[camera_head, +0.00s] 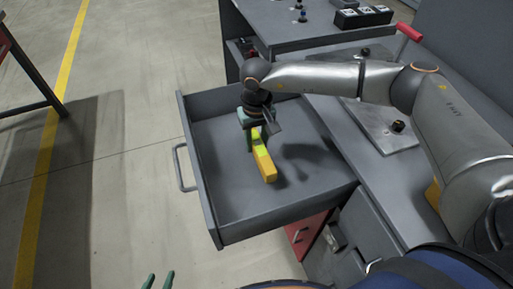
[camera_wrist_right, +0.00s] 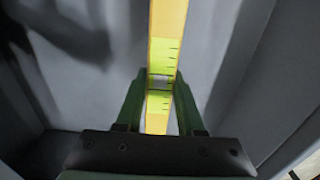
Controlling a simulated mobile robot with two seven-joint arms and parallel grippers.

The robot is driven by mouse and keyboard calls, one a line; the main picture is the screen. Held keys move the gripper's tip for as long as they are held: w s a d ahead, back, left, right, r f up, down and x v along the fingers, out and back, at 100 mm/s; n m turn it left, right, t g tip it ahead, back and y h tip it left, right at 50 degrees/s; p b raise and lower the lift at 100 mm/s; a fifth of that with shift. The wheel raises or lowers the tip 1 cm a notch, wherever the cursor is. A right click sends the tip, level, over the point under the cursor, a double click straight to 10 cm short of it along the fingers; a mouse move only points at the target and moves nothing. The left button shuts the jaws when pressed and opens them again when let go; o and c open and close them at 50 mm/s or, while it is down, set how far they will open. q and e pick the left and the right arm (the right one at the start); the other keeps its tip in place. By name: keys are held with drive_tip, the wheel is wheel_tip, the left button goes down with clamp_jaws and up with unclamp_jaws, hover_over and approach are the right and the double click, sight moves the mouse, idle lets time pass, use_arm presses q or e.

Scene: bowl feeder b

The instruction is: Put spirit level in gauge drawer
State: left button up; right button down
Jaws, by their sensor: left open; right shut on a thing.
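The spirit level (camera_head: 264,162) is a yellow bar with a bright green-yellow vial section. My right gripper (camera_head: 256,135) is shut on it, over or inside the open gauge drawer (camera_head: 228,215). In the right wrist view the level (camera_wrist_right: 168,22) runs lengthwise between the green fingers of the right gripper (camera_wrist_right: 158,84), gripped near its vial. Whether the level touches the drawer floor cannot be told.
The drawer is grey, pulled out, with a handle (camera_head: 181,168) on its front and otherwise empty floor around the level. The workbench (camera_head: 345,140) beside it carries a metal plate (camera_head: 385,128) with dark knobs. A dark block with white squares (camera_head: 363,16) stands at the back.

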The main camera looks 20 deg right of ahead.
sight(256, 149)
drive_tip(key=shift+w+d+f, duration=0.1)
drive_tip(key=shift+w+f, duration=0.2)
drive_tip(key=shift+f, duration=1.6)
drive_tip(key=shift+f+b, duration=0.25)
drive_tip(key=shift+b, duration=0.1)
drive_tip(key=c, duration=0.5)
unclamp_jaws()
drive_tip(key=shift+r, duration=0.1)
wheel_tip(256, 149, up, 12)
drive_tip(key=shift+r+p, duration=0.2)
drive_tip(key=shift+p, duration=0.2)
